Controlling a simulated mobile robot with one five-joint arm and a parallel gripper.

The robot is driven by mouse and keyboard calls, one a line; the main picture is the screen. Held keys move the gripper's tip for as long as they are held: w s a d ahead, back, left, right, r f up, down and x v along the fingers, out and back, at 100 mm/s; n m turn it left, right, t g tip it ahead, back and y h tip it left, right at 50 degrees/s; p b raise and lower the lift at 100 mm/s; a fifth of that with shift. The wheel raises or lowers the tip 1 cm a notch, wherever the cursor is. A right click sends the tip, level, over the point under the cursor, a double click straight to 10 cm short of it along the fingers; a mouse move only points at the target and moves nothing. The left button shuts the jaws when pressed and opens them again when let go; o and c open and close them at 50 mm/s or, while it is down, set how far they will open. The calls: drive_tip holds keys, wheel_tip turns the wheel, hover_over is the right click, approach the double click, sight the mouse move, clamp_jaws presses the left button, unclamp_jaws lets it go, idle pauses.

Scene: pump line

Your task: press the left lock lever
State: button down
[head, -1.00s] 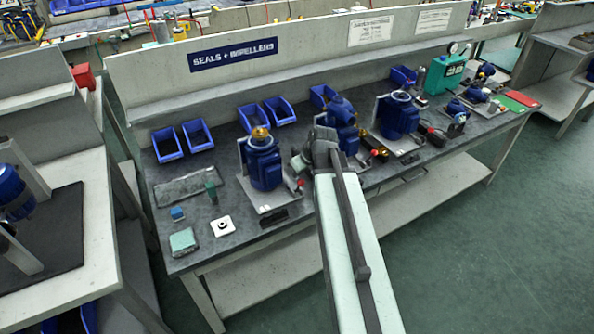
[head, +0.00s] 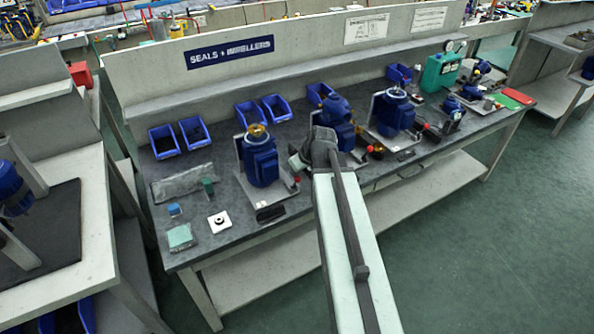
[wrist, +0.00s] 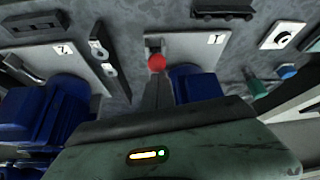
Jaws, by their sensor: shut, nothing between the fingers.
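A lever with a red ball knob (head: 297,179) stands at the front right corner of the leftmost pump's plate. The knob also shows in the wrist view (wrist: 157,62), on the plate marked 1, beside the blue pump (wrist: 195,84). I take this as the left lock lever. My gripper (head: 296,162) is shut and empty, just above and behind the knob in the head view. In the wrist view its dark fingers (wrist: 157,92) end close to the knob and line up with it. I cannot tell whether they touch. The lever's lower part is mostly hidden.
The blue pump with a brass top (head: 260,157) stands left of my gripper, and a second blue pump (head: 337,122) stands close behind it. A black block (head: 270,212) lies at the bench's front edge. Blue bins (head: 196,132) line the back. Floor in front is clear.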

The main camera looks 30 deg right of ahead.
drive_tip(key=shift+s+r+g+p, duration=0.15)
drive_tip(key=shift+s+g+p, duration=0.15)
drive_tip(key=shift+s+p, duration=0.35)
drive_tip(key=p+v, duration=0.5)
drive_tip(key=v, duration=0.2)
drive_tip(key=shift+w, duration=0.3)
drive_tip(key=shift+r, duration=0.1)
drive_tip(key=s+a+f+n+g, duration=0.2)
drive_tip(key=a, duration=1.8)
drive_tip(key=s+f+m+g+h, duration=0.1)
drive_tip(key=s+m+g, duration=0.2)
drive_tip(key=s, duration=0.3)
drive_tip(key=shift+d+m, duration=0.3)
drive_tip(key=shift+m, duration=0.6)
drive_tip(key=shift+s, duration=0.1)
